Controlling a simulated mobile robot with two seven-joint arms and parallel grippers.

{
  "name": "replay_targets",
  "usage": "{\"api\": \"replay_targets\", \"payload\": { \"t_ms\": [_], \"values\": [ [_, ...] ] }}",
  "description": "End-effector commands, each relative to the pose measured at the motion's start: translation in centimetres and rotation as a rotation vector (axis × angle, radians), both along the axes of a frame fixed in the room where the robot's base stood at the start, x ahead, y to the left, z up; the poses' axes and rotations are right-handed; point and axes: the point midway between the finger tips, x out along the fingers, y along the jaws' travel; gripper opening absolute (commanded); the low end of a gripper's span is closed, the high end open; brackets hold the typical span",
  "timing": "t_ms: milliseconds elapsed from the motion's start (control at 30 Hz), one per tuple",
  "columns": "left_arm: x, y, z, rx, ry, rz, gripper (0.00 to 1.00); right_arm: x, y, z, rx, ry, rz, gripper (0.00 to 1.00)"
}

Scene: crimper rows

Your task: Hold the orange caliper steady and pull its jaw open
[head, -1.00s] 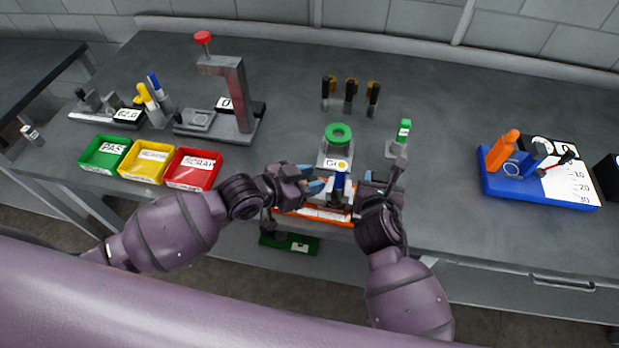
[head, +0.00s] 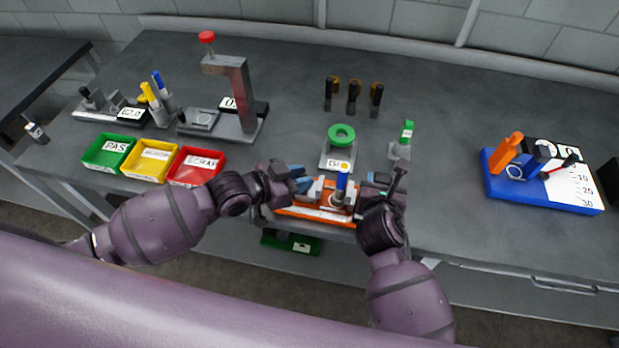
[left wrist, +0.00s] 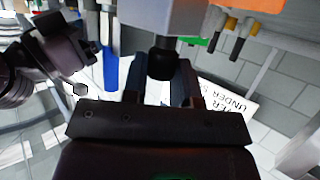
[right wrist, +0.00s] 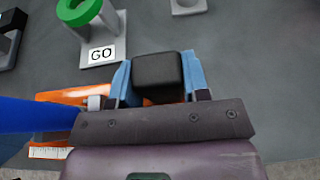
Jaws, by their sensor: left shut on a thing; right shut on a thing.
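The orange caliper (head: 315,213) lies along the bench's front edge, with a white scale strip on its front. A blue-topped post (head: 342,185) stands by its jaws. My left gripper (head: 304,184) is shut on the black knob (left wrist: 160,62) of the pale grey sliding jaw (left wrist: 160,14). My right gripper (head: 369,184) is shut on a black block (right wrist: 157,74) at the caliper's right end. In the head view a gap shows between the sliding jaw and the post. My right arm hides part of the caliper's right end.
A green ring gauge (head: 341,134) on a GO-marked stand is just behind the caliper. A green-topped gauge (head: 406,132) stands behind my right gripper. The red bin (head: 196,169) is left of my left gripper. A blue-based fixture (head: 540,190) stands far right, with clear bench before it.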

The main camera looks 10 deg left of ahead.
Motion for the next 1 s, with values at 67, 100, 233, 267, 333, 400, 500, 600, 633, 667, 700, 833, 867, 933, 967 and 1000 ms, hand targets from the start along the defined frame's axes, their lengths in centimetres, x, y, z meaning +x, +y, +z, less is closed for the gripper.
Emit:
{"api": "replay_targets", "payload": {
  "t_ms": [67, 100, 233, 267, 333, 400, 500, 600, 633, 667, 700, 833, 867, 933, 967, 1000],
  "values": [
    [0.1, 0.6, -0.1, 0.004, 0.001, 0.002, 0.0, 0.0, -0.2, 0.0, -0.001, 0.001, -0.004, 0.14],
    [0.1, 0.6, -0.1, 0.004, 0.001, 0.002, 0.0, 0.0, -0.2, 0.0, -0.001, 0.001, -0.004, 0.14],
    [0.1, 0.7, -0.1, 0.004, 0.002, 0.003, 0.0, 0.0, -0.2, 0.0, -0.001, 0.001, -0.004, 0.14],
    [0.1, 0.7, -0.1, 0.004, 0.002, 0.003, 0.0, 0.0, -0.2, 0.0, -0.001, 0.001, -0.005, 0.14],
    [0.1, 0.7, -0.1, 0.004, 0.001, 0.002, 0.0, 0.0, -0.2, 0.0, -0.001, 0.001, -0.005, 0.14],
    [0.1, 0.6, -0.1, 0.004, 0.001, 0.002, 0.33, 0.0, -0.2, 0.0, -0.001, 0.001, -0.005, 0.14],
    [0.1, 0.6, -0.1, 0.004, 0.001, 0.002, 0.38, 0.0, -0.2, 0.0, -0.002, 0.001, -0.005, 0.14],
    [0.1, 0.6, 0.0, 0.002, 0.001, 0.002, 0.38, 0.0, -0.2, 0.0, -0.002, 0.001, -0.005, 0.14],
    [0.1, 0.6, 0.0, 0.002, 0.001, 0.002, 0.38, 0.0, -0.2, 0.0, -0.002, 0.001, -0.005, 0.14],
    [0.1, 0.6, 0.0, 0.002, 0.001, 0.002, 0.38, 0.0, -0.2, 0.0, -0.002, 0.001, -0.004, 0.14],
    [0.0, 0.6, 0.0, 0.002, 0.001, 0.002, 0.38, 0.0, -0.2, 0.0, -0.002, 0.001, -0.004, 0.14],
    [-0.4, 1.1, 0.2, 0.004, 0.001, 0.002, 0.38, 0.0, -0.2, 0.0, -0.002, 0.001, -0.004, 0.14],
    [-0.5, 1.3, 0.3, 0.004, 0.001, 0.002, 0.38, 0.0, -0.2, 0.0, -0.002, 0.001, -0.004, 0.14],
    [-1.2, 1.9, 0.6, 0.004, 0.0, 0.002, 0.38, 0.0, -0.2, 0.0, -0.002, 0.001, -0.004, 0.14],
    [-1.5, 2.2, 0.8, 0.005, 0.001, 0.002, 0.38, 0.0, -0.2, 0.0, -0.002, 0.001, -0.004, 0.14],
    [-1.9, 2.7, 1.1, 0.005, 0.001, 0.002, 0.38, 0.0, -0.2, 0.0, -0.002, 0.001, -0.004, 0.14]
  ]
}}
